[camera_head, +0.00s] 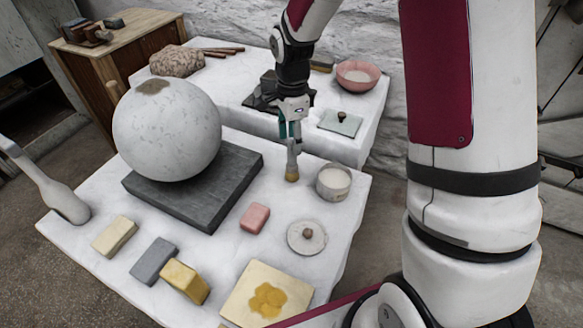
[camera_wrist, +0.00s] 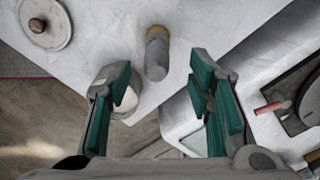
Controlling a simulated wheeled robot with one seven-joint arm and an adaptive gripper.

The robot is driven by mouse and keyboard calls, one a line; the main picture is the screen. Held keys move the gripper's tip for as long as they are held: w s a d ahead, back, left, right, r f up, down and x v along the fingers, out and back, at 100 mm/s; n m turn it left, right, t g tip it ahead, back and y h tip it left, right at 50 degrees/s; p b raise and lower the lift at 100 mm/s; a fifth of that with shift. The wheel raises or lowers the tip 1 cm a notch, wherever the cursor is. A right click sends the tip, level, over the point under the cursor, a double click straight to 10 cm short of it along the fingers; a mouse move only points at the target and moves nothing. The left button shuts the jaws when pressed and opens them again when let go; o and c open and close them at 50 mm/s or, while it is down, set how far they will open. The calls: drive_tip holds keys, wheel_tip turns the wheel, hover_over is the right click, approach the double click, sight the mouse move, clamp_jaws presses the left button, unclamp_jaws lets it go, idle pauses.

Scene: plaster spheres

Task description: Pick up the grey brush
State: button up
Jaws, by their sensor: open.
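The grey brush (camera_head: 292,165) is on the white table, with a grey body and a tan end toward the front. My gripper (camera_head: 290,132) is just above and behind it, with its teal fingers pointing down. In the wrist view the grey brush (camera_wrist: 157,55) shows between and beyond the open fingertips of my gripper (camera_wrist: 160,72). It appears apart from both fingers. I cannot tell whether it stands upright or lies down, and its back end is partly hidden in the head view.
A white jar (camera_head: 333,182) stands close right of the brush. A knobbed lid (camera_head: 307,237) and a pink block (camera_head: 255,218) lie in front. A large plaster sphere (camera_head: 167,130) rests on a dark slab (camera_head: 205,205) at left. A pink bowl (camera_head: 357,75) sits behind.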

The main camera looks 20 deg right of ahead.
sight(292, 155)
drive_tip(key=shift+s+f+b, duration=0.15)
drive_tip(key=shift+f+b, duration=1)
drive_tip(key=shift+f, duration=1.8)
drive_tip(key=shift+c, duration=0.6)
clamp_jaws()
